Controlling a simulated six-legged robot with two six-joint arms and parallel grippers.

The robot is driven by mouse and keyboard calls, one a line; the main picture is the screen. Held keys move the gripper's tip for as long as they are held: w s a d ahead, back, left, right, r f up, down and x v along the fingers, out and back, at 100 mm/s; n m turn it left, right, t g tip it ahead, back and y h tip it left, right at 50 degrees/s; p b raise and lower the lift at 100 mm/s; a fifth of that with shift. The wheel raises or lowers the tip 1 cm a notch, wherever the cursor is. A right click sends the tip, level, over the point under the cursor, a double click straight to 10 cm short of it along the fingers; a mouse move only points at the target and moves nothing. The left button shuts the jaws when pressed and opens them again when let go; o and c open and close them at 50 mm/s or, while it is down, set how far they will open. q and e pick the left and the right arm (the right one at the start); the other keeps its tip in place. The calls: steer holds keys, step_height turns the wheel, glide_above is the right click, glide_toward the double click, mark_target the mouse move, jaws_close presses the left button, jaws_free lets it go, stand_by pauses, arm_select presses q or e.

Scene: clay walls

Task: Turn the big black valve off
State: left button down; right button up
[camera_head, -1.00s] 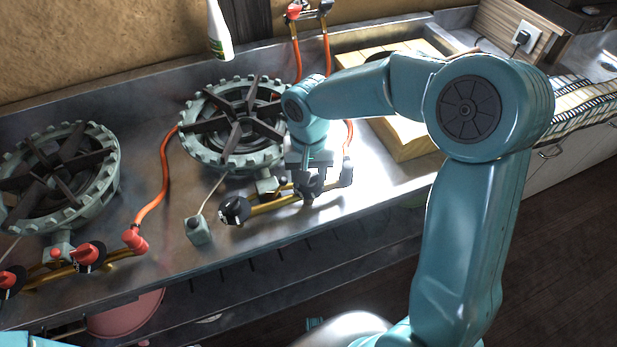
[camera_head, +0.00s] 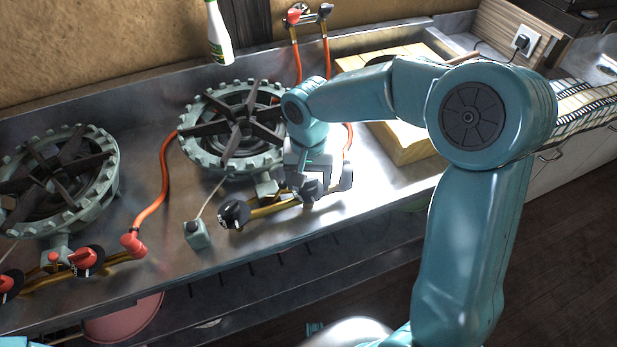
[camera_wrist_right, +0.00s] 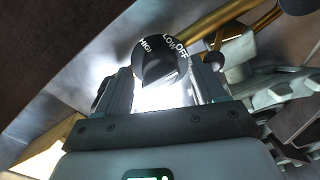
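A black valve knob (camera_wrist_right: 160,62) with white HIGH, LOW and OFF lettering fills the upper middle of the right wrist view. It sits on a brass pipe (camera_wrist_right: 215,22). My right gripper (camera_wrist_right: 162,88) is open, with one finger on each side of the knob; I cannot tell whether they touch it. In the head view my right gripper (camera_head: 308,182) is over the right end of the front burner pipe and mostly hides this knob. Another black knob (camera_head: 234,213) is at the pipe's left end. My left gripper is not in view.
A round burner (camera_head: 237,130) stands just behind the pipe. A second burner (camera_head: 58,180) with red knobs (camera_head: 88,258) is at the left. An orange hose (camera_head: 158,200) runs between them. A wooden board (camera_head: 405,140) lies to the right.

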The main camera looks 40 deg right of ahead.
mark_target(309, 181)
arm_select(q)
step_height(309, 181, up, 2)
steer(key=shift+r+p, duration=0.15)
steer(key=shift+p, duration=1.05)
arm_select(e)
step_height(309, 181, up, 16)
steer(key=shift+r, duration=0.15)
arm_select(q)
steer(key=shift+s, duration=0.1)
arm_select(e)
steer(key=shift+s, duration=0.1)
